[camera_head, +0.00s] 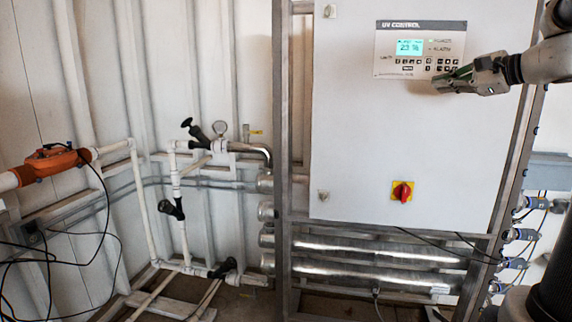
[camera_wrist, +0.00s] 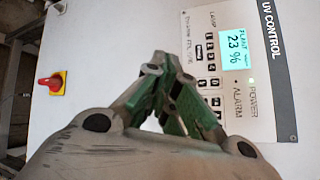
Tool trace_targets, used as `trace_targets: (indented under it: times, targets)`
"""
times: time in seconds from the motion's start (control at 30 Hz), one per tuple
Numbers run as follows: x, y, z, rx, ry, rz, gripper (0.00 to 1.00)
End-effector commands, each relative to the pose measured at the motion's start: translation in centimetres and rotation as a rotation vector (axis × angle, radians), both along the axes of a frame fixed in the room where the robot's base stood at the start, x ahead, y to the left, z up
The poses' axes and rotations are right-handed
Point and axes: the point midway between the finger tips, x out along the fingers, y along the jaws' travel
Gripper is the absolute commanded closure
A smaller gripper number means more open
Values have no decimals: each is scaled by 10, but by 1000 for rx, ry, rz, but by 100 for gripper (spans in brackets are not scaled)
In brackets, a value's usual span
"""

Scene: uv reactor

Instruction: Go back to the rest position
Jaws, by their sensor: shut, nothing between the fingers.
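My gripper (camera_head: 447,82) is at the upper right of the head view, in front of the lower right part of the UV control panel (camera_head: 387,64). Its green-padded fingers are together and empty. In the wrist view my gripper (camera_wrist: 165,75) points at the panel's keypad, and the fingers hide some of the keys. I cannot tell whether the fingertips touch the panel. The panel's display (camera_wrist: 235,48) is lit and reads 23 %. It also shows lit in the head view (camera_head: 409,47).
The panel is on a large white cabinet (camera_head: 350,140) with a red and yellow rotary switch (camera_head: 402,192) low on its door. Steel tubes (camera_head: 370,250) run below. White pipes with valves (camera_head: 175,208) and an orange device (camera_head: 55,160) stand at left. Cabled fittings (camera_head: 515,235) stand at right.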

Motion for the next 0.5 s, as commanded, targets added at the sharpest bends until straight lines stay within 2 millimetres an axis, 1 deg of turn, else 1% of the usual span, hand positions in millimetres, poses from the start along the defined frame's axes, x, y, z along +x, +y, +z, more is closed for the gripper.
trace_targets:
  times: [0.03,0.07,0.1,0.17,0.2,0.27,0.3,0.37,0.4,0.5]
  targets:
    - [-11,-5,-32,-79,58,7,100]
    - [-23,-7,-52,-148,97,17,100]
    - [-41,-7,-80,-250,153,47,100]
    - [-74,1,-118,-420,232,124,100]
    - [-98,8,-141,-538,280,193,100]
    - [-137,20,-172,-727,341,324,100]
    - [-165,27,-190,-864,371,427,100]
    - [-206,34,-212,-1074,397,596,100]
    - [-229,38,-224,-1209,398,709,100]
    - [-267,45,-240,-1457,363,913,100]
